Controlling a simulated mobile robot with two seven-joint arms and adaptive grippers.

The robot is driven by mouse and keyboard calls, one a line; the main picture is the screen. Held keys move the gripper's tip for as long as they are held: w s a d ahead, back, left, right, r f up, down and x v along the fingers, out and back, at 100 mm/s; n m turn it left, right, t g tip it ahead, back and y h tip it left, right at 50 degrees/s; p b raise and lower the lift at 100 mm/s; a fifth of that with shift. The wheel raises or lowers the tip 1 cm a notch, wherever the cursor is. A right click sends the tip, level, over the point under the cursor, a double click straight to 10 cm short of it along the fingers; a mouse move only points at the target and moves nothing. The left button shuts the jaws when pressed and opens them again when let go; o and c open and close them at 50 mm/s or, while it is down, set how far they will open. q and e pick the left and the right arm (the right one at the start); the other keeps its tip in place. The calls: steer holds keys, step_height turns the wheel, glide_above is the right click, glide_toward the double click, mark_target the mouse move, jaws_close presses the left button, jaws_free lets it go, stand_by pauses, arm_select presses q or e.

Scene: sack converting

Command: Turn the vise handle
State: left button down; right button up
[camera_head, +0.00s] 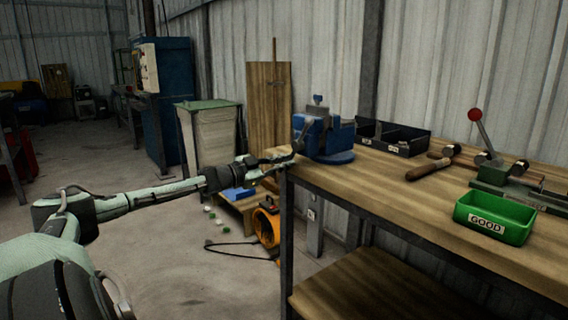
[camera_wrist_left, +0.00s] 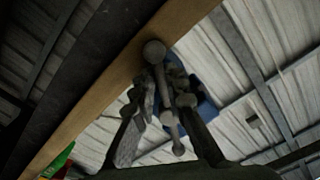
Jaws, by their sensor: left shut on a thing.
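The blue vise (camera_head: 325,137) stands on its round base at the far left corner of the workbench. My left arm reaches in from the left, and my left gripper (camera_head: 293,153) is at the vise's near-left side. The vise handle (camera_head: 302,135) is small and dark in the head view. In the left wrist view the handle (camera_wrist_left: 166,95) is a grey bar with rounded ends, running between the fingers of my left gripper (camera_wrist_left: 163,92). The gripper is shut on it. The vise body (camera_wrist_left: 203,108) shows blue behind, partly hidden. My right gripper is out of view.
The wooden workbench (camera_head: 400,188) holds a black divided bin (camera_head: 392,138), a wooden-handled tool (camera_head: 430,168), a green GOOD tray (camera_head: 495,217) and a red-knobbed lever press (camera_head: 490,150). An orange blower (camera_head: 266,225) sits on the floor beside the bench.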

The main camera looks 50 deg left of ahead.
arm_select(q)
steer(key=shift+f, duration=0.15)
steer(key=c, duration=1.5)
jaws_free()
steer(key=shift+s, duration=0.1)
steer(key=shift+c, duration=0.2)
steer(key=s, duration=1.2)
steer(key=shift+a, duration=0.45)
